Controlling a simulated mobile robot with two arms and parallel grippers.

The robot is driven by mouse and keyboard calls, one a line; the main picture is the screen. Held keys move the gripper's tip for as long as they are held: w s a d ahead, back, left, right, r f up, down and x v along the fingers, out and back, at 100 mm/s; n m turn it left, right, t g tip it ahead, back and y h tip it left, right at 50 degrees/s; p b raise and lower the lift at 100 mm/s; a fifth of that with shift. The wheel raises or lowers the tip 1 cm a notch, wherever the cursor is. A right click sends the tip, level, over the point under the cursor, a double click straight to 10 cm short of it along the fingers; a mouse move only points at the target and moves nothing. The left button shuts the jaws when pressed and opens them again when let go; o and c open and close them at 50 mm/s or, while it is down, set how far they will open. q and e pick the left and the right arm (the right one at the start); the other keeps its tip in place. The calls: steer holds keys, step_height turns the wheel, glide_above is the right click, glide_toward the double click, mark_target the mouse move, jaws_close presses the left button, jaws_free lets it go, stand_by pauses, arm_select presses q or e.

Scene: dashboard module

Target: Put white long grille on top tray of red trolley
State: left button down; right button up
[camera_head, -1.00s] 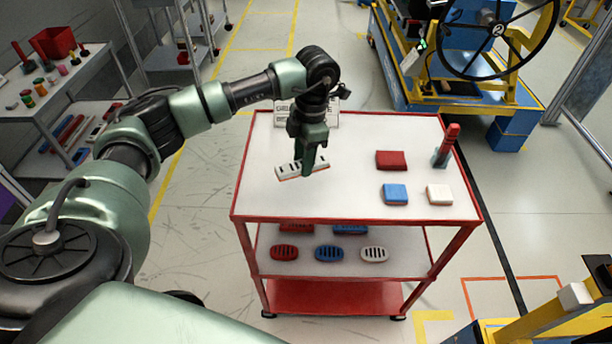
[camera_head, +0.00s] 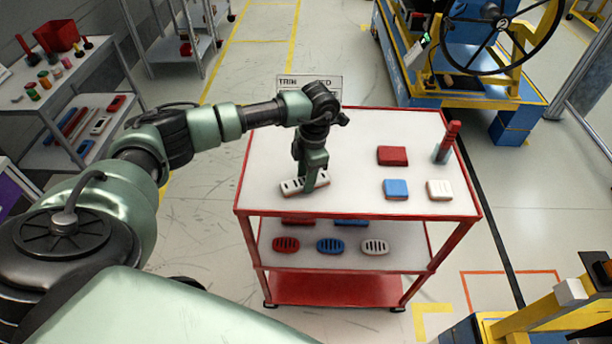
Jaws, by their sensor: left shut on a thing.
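The white long grille (camera_head: 291,187) is a slim white bar with dark slots. It is at the left part of the top tray (camera_head: 350,190) of the red trolley (camera_head: 350,214). My left gripper (camera_head: 308,187) points down over the tray and is shut on the grille, hiding part of it. The grille lies roughly level, at or just above the tray surface; I cannot tell if it touches. My right gripper is not in view.
Oval grilles (camera_head: 330,245) lie on the lower shelf. The tray's middle is clear.

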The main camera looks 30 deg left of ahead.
arm_select(q)
steer(key=c, duration=0.9)
jaws_free()
steer(key=shift+c, duration=0.2)
steer(key=shift+r, duration=0.25)
step_height(320, 180, up, 12)
steer(key=w+b, duration=0.1)
steer(key=b, duration=0.1)
steer(key=shift+d+f, duration=0.15)
steer(key=shift+d, duration=0.3)
steer(key=shift+w, duration=0.1)
